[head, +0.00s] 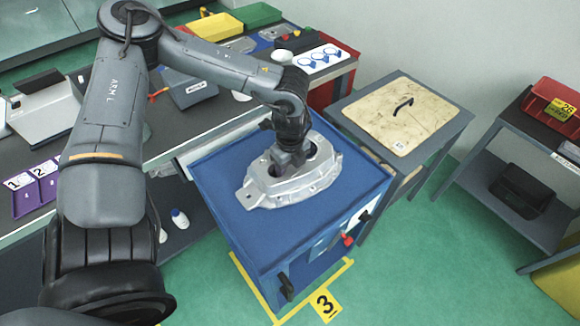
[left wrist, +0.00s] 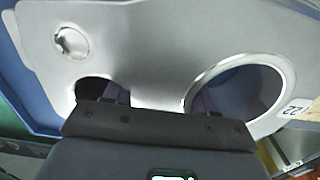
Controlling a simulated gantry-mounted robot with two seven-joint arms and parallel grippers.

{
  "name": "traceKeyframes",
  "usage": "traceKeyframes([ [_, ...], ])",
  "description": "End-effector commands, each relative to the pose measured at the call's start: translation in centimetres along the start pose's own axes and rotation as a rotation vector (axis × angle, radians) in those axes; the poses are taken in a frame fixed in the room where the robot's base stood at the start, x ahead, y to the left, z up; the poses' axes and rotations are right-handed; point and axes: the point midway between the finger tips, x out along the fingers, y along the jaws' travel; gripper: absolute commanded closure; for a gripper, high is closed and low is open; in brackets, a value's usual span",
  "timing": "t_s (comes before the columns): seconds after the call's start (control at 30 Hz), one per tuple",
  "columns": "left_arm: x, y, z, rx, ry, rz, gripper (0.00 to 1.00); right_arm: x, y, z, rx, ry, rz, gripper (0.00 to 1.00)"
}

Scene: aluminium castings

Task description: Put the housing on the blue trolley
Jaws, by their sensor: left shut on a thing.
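The housing (head: 318,177), a silver-grey aluminium casting with round openings, is at the top of the blue trolley (head: 222,212). From this view it appears to rest on the trolley top, but I cannot see its underside. My left gripper (head: 290,165) reaches down onto the housing and is shut on it. In the left wrist view the housing (left wrist: 150,50) fills most of the picture, and the fingers go into its two openings. The fingertips are hidden inside. My right gripper is not in view.
A grey table with a wooden top (head: 395,112) stands right behind the trolley. A dark workbench (head: 180,128) runs along the left with boxes on it. A shelf with a red bin (head: 553,100) is at the far right. Yellow floor marking (head: 262,293) surrounds the trolley's foot.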

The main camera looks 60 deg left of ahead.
Motion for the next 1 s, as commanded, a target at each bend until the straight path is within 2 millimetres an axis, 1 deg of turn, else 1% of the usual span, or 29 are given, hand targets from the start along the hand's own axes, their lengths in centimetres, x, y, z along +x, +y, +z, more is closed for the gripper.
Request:
traceKeyframes([
  [0.07,-0.2,-0.2,0.0,0.001,0.000,-0.005,1.00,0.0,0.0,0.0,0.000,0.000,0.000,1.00],
  [0.23,0.2,-0.2,0.0,0.001,0.000,-0.005,1.00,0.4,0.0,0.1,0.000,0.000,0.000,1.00],
  [0.27,0.3,0.0,0.0,0.000,-0.001,0.000,0.40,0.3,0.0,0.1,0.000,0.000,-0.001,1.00],
  [0.4,0.2,0.0,0.0,0.000,-0.001,0.000,0.19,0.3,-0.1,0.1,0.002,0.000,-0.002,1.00],
  [0.77,-0.1,0.0,0.0,0.000,-0.001,0.001,0.19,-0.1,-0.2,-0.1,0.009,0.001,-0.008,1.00],
  [0.87,-0.8,-0.1,0.0,0.000,-0.001,-0.001,0.19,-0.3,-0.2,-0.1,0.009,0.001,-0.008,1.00],
  [1.0,-2.9,-0.1,0.0,0.000,0.000,-0.003,0.19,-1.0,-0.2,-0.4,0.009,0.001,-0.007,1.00],
])
